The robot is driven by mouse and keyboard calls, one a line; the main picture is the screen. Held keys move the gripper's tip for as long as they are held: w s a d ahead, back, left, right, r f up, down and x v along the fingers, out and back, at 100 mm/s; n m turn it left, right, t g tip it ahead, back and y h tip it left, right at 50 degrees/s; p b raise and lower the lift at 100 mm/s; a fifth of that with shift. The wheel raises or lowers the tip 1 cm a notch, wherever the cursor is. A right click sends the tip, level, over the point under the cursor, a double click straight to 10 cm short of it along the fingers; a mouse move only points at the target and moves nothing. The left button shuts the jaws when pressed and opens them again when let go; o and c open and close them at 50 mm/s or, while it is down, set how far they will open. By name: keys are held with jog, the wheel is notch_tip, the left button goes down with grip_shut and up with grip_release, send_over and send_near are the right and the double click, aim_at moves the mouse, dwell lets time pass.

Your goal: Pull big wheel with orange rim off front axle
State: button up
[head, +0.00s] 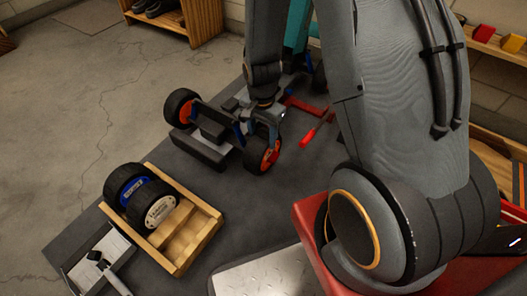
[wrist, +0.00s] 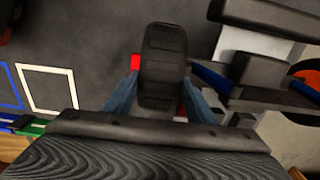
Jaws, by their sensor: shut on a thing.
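The big wheel with the orange rim (head: 263,157) is a black tyre upright at the near front corner of the racecar (head: 203,147). My gripper (head: 267,112) comes down on it from above. In the wrist view, the tyre (wrist: 163,60) stands between my two bluish fingers (wrist: 163,98), and my gripper is shut on it. Another orange-rimmed wheel (head: 182,108) is on the car's far side.
A wooden crate (head: 203,236) holds wheels with blue and white rims and has empty slots. A tray with a tool (head: 98,262) lies at lower left. A red-handled tool (head: 307,137) lies right of the wheel. Bare dark mat (head: 235,222) lies in front.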

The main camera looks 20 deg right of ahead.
jog(key=s+d+p, duration=0.3)
jog(key=s+d, duration=0.2)
jog(key=s, duration=0.2)
jog(key=shift+p, duration=0.3)
dwell(1.5)
jog(key=shift+s, duration=0.1)
jog(key=shift+r, duration=0.1)
jog(key=shift+s+d+r+p, duration=0.3)
jog(key=shift+s+r+p, duration=0.1)
jog(key=shift+r+p, duration=0.45)
jog(key=shift+s+d+r+p, duration=0.4)
jog(key=shift+r+p, duration=0.35)
jog(key=shift+p, duration=0.25)
jog(key=shift+s+d+r+p, duration=0.25)
jog(key=shift+s+r+p, duration=0.15)
jog(key=shift+r+p, duration=0.45)
